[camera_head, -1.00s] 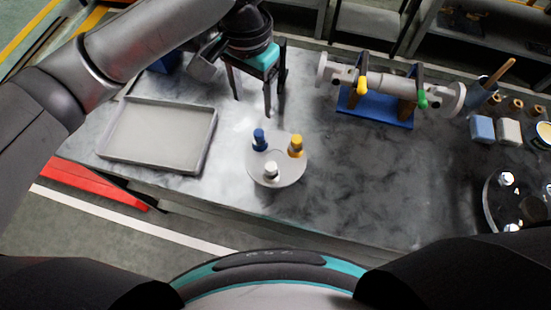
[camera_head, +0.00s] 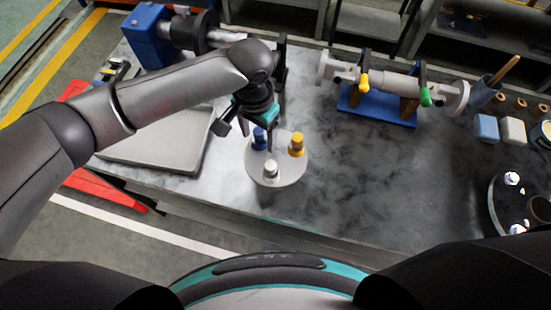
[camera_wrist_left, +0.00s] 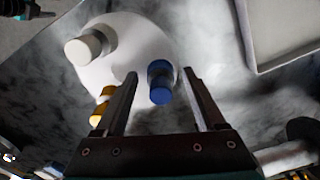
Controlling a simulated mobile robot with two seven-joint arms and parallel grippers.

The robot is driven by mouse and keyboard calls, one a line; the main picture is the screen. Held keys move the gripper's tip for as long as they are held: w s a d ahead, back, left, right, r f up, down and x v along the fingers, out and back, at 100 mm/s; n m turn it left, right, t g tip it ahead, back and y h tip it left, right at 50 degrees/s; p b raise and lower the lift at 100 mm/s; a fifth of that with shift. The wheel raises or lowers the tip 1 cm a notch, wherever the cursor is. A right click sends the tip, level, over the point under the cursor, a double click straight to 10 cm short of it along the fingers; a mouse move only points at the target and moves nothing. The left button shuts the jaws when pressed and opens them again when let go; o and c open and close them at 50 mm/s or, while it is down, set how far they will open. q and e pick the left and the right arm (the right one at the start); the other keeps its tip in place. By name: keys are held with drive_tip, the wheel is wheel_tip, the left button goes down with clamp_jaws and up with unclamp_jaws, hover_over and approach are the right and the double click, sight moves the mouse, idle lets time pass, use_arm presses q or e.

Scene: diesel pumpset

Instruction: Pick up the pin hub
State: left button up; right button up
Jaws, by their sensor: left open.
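The pin hub (camera_head: 284,172) is a round, light grey disc on the bench. A blue pin (camera_head: 258,140), a yellow pin (camera_head: 296,145) and a white pin (camera_head: 271,168) stand on it. My left gripper (camera_head: 262,138) is open over the hub's far-left side, at the blue pin. In the left wrist view, the blue pin (camera_wrist_left: 160,82) shows between the two open fingers of my left gripper (camera_wrist_left: 160,76). I cannot tell whether the fingers touch it. The white pin (camera_wrist_left: 88,44) and part of the yellow pin (camera_wrist_left: 103,98) lie left of the fingers.
A grey tray (camera_head: 165,165) lies left of the hub, partly under my left arm. A shaft (camera_head: 385,80) rests on a blue stand (camera_head: 378,108) behind right. Blue and white blocks and a dark round plate are at the far right. The bench right of the hub is clear.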

use_arm(q)
drive_tip(key=shift+c, duration=0.4)
clamp_jaws()
idle(0.9)
drive_tip(key=shift+d+r, duration=0.1)
drive_tip(key=shift+d, duration=0.1)
